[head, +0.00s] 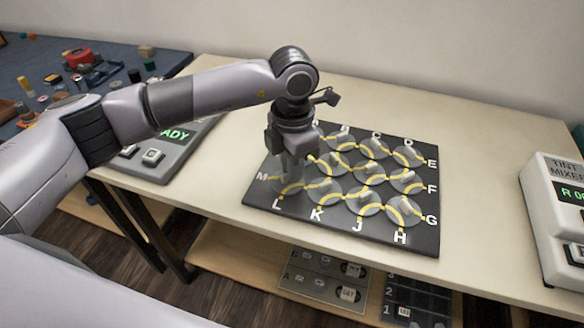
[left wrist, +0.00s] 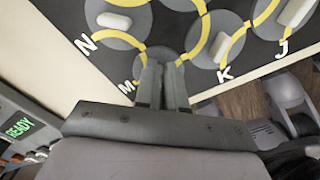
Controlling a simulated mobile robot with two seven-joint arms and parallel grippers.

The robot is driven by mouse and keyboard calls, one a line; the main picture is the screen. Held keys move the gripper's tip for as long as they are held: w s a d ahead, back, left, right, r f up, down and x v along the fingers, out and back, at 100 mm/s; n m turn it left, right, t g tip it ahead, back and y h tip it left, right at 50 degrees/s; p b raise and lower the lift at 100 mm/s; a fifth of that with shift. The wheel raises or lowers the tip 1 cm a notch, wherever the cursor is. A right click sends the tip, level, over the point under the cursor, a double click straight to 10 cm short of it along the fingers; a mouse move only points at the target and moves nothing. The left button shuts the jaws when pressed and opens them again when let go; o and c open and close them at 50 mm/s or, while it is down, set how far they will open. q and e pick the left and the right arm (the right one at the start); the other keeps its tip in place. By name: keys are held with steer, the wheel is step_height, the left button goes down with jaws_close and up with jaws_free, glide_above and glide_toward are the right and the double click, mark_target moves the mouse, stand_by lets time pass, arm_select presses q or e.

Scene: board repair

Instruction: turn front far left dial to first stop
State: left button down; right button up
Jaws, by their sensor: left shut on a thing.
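The dark board (head: 262,197) lies on the light table, with several round grey dials, yellow track lines and white letters along its edges. The front far left dial (head: 292,189) is by the letters M and L, mostly under my left gripper (head: 288,172). My left gripper points down and is shut on this dial's raised handle. In the left wrist view the two fingers (left wrist: 163,86) stand close together over the dial (left wrist: 160,54) next to M. The handle between them is hidden, so its angle cannot be told. My right gripper is not in view.
The neighbouring dial with a pale handle (head: 323,187) is just right of the gripped one. A grey box with a green READY display (head: 170,145) stands left of the board. A white tint mixer (head: 560,205) stands at the right. Table behind the board is clear.

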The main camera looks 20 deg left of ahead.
arm_select(q)
steer(key=shift+m, duration=0.4)
steer(key=c, duration=1.2)
jaws_free()
step_height(320, 180, up, 7)
steer(key=shift+r, duration=0.15)
